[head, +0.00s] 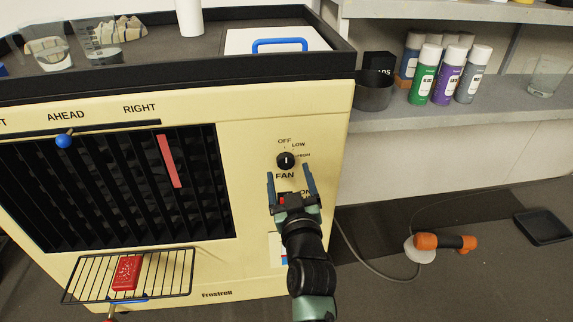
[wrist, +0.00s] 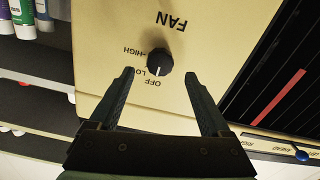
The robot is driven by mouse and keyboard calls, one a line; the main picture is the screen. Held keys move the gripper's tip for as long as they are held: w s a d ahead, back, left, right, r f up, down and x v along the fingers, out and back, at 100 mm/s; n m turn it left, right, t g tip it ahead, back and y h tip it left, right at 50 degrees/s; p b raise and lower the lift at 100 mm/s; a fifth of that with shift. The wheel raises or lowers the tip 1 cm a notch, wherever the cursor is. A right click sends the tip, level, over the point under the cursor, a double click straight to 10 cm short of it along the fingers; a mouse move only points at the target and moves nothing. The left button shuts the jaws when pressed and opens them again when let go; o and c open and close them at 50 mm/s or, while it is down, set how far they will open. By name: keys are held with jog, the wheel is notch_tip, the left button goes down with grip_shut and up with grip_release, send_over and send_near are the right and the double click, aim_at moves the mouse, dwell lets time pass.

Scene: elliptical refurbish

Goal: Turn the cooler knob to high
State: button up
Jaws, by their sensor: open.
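The cooler (head: 250,260) is a cream box with a dark louvered grille. Its black round fan knob (head: 286,160) sits at the upper right of the front panel, below OFF, with LOW and HIGH labels to its right. The knob's white mark points up toward OFF. The knob also shows in the wrist view (wrist: 158,61), upside down, its mark toward the OFF label. My gripper (head: 290,171) is open and empty, just in front of the panel below the knob. In the wrist view the fingertips (wrist: 160,73) appear on either side of the knob, apart from it; contact is not seen.
A blue-knobbed slider (head: 64,141) sits above the grille. A wire rack (head: 180,272) with a red block (head: 126,272) juts out at the lower left. An orange tool (head: 445,242) lies on the floor.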

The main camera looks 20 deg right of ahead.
aim_at(286, 163)
jog(key=shift+x, duration=2.05)
grip_shut()
